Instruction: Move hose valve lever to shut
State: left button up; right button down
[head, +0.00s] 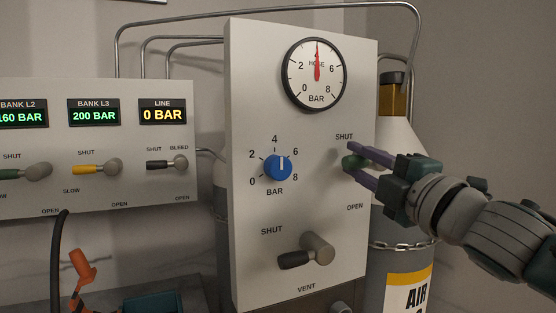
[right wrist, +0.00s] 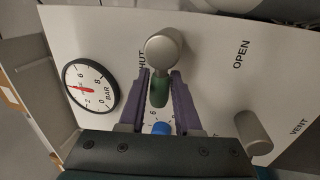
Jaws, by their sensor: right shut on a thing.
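The hose valve lever (head: 352,162) has a green handle on the right side of the pale panel, between a SHUT label above and an OPEN label below. The handle points left, just under the SHUT label. In the right wrist view the green handle (right wrist: 159,92) extends from a grey round hub (right wrist: 163,46). My right gripper (head: 358,160) comes in from the right, its purple fingers on either side of the handle, shut on it. My left gripper is not in view.
The panel also carries a round gauge (head: 316,74), a blue knob (head: 278,167) and a vent lever (head: 308,253) below. A gas cylinder (head: 400,255) with a chain stands behind at right. Another panel (head: 90,135) with displays and levers is at left.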

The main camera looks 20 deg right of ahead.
jog(key=shift+r, duration=0.1)
jog(key=c, duration=0.6)
grip_release()
jog(key=shift+s, duration=0.1)
jog(key=b+v, duration=0.1)
jog(key=v, duration=0.8)
jog(key=shift+s+b, duration=0.3)
jog(key=shift+s, duration=0.1)
